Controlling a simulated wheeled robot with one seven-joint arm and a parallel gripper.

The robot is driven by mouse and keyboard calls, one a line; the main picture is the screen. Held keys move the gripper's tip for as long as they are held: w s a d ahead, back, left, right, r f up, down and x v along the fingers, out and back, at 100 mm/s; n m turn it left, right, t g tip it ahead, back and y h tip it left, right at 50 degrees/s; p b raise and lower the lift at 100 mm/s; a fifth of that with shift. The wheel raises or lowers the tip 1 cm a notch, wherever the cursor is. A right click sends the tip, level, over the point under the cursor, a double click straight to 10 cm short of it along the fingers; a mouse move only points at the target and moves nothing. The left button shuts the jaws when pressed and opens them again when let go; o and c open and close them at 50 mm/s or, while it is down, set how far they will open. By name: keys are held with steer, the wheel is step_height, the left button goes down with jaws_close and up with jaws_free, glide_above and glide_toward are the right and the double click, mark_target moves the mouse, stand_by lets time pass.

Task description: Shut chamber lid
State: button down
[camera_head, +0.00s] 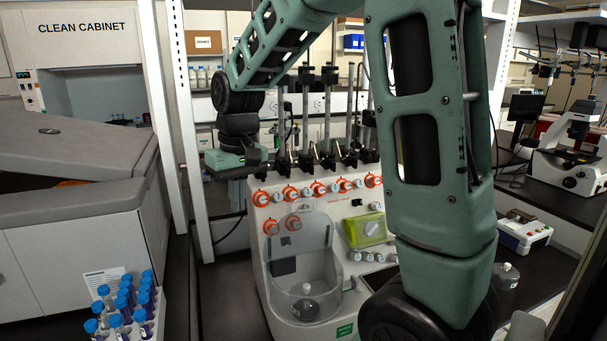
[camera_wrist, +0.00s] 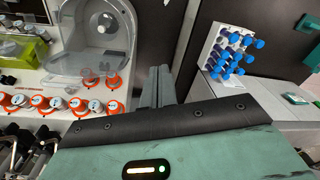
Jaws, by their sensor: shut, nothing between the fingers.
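The clear, arched chamber lid (camera_head: 318,238) is on the front of the white cell processor (camera_head: 338,205). I cannot tell exactly how far it stands open. A small white-capped bottle (camera_head: 306,309) shows at the chamber's base. In the wrist view, the clear lid (camera_wrist: 122,22) and the round chamber lie at the upper left, left of my gripper (camera_wrist: 161,70). My gripper's fingers are together, empty and apart from the lid.
Orange knobs (camera_head: 318,187) and a green block (camera_head: 366,229) sit on the processor. A rack of blue-capped tubes (camera_head: 126,309) stands at front left, beside a large grey machine (camera_head: 70,250). Upright metal posts (camera_head: 328,105) rise behind. My arm hides the processor's right side.

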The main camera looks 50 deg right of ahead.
steer(key=s+d+r+m+h+p, duration=0.1)
steer(key=d+r+m, duration=0.15)
steer(key=d, duration=0.75)
steer(key=s+d+r+m+p, duration=0.1)
steer(key=d+r+m, duration=0.15)
steer(key=d, duration=0.65)
step_height(320, 180, down, 9)
steer(key=p, duration=0.3)
steer(key=shift+w+d, duration=0.45)
steer(key=shift+s+f+b, duration=0.1)
steer(key=shift+f+b, duration=0.1)
steer(key=shift+b, duration=0.1)
